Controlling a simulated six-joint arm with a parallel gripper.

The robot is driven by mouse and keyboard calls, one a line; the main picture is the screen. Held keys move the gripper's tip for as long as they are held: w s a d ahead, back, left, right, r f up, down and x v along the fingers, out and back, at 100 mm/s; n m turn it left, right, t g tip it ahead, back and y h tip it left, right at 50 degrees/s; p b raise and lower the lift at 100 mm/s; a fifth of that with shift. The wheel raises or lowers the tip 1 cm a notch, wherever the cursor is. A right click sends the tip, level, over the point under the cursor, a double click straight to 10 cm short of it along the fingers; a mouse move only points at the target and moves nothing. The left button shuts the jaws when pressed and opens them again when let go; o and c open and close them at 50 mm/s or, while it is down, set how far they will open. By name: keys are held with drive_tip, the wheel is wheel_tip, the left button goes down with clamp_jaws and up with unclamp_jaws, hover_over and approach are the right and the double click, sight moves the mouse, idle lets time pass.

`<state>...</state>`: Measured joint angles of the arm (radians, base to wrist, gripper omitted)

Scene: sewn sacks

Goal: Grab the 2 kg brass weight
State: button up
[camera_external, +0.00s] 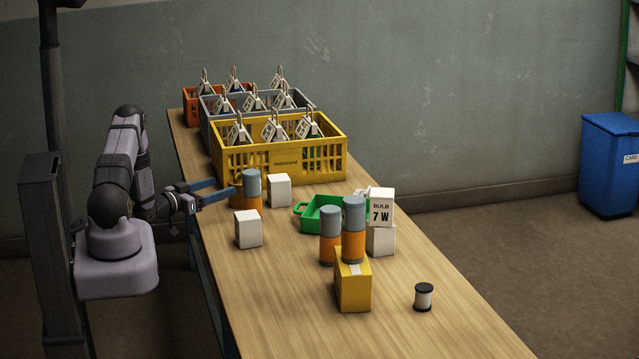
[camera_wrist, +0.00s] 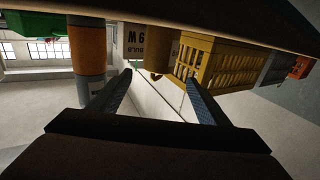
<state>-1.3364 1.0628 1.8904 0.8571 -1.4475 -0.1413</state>
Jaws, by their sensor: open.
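No brass weight can be clearly made out in the external view. In the wrist view, which is upside down, a small tan-yellow shape (camera_wrist: 158,57) shows beyond my fingers, between a white bulb box and the yellow crate; I cannot tell if it is the weight. My gripper (camera_external: 225,188) is open and empty, its blue fingers reaching over the table's left edge beside a grey-topped orange cylinder (camera_external: 251,183). In the wrist view my gripper (camera_wrist: 159,77) has its fingers apart, with the cylinder (camera_wrist: 88,50) to their left.
A white box (camera_external: 279,190) stands behind the cylinder and another (camera_external: 248,229) in front. Yellow (camera_external: 290,165), grey (camera_external: 207,108) and red (camera_external: 190,93) crates with tagged sacks line the back. A green tray (camera_external: 318,216), more cylinders (camera_external: 330,236) and a yellow box (camera_external: 353,287) stand right.

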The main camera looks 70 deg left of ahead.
sight(233, 182)
drive_tip(key=shift+p+x, duration=0.85)
drive_tip(key=shift+x, duration=2.25)
drive_tip(key=shift+d, duration=0.15)
drive_tip(key=c, duration=1.8)
drive_tip(key=shift+r, duration=0.45)
drive_tip(key=shift+w+f, duration=0.1)
